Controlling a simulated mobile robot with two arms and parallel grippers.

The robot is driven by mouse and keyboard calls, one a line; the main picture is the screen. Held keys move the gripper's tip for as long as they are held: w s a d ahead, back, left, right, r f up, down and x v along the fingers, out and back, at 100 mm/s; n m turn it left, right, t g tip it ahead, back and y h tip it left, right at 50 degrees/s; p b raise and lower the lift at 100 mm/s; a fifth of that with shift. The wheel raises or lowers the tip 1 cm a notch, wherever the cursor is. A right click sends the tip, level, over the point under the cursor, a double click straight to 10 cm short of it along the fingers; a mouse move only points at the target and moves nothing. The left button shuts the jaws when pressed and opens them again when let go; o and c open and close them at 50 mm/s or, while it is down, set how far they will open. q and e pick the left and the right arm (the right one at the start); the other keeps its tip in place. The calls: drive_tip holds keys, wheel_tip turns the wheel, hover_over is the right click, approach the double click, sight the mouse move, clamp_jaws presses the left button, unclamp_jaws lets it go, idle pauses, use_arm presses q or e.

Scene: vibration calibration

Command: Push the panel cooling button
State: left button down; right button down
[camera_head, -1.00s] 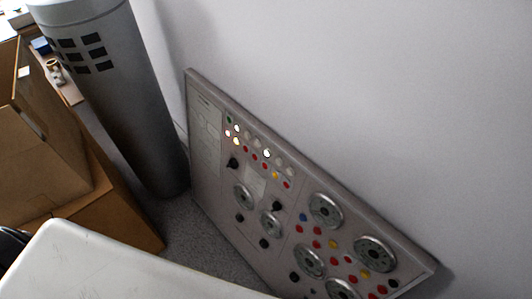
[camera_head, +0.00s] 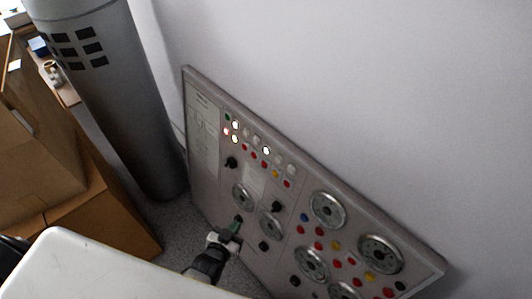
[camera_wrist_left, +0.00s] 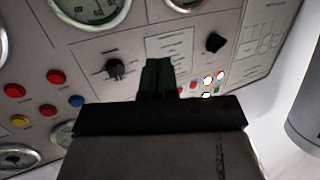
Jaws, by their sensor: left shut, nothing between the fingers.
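The grey control panel (camera_head: 222,190) leans against the wall and carries gauges, knobs, lamps and several coloured buttons. Lit lamps (camera_head: 266,150) and small red buttons (camera_head: 245,146) sit near its upper left. No label is readable, so I cannot tell which button is panel cooling. My right gripper is not in view.
A white surface (camera_head: 100,275) fills the lower left. Bare wall (camera_head: 370,90) lies above the panel.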

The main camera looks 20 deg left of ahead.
sight(267, 151)
use_arm(q)
drive_tip(key=w+r+t+b, duration=0.1)
drive_tip(key=w+r+t, duration=0.2)
drive_tip(key=r, duration=0.8)
drive_tip(key=w+a+r+t+b, duration=0.1)
drive_tip(key=w+r+t, duration=0.2)
drive_tip(key=r+t, duration=0.3)
wheel_tip(267, 151, up, 5)
drive_tip(key=shift+f+n, duration=0.15)
drive_tip(key=shift+n, duration=0.15)
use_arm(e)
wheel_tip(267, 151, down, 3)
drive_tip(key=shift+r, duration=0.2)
use_arm(q)
drive_tip(key=shift+w, duration=0.2)
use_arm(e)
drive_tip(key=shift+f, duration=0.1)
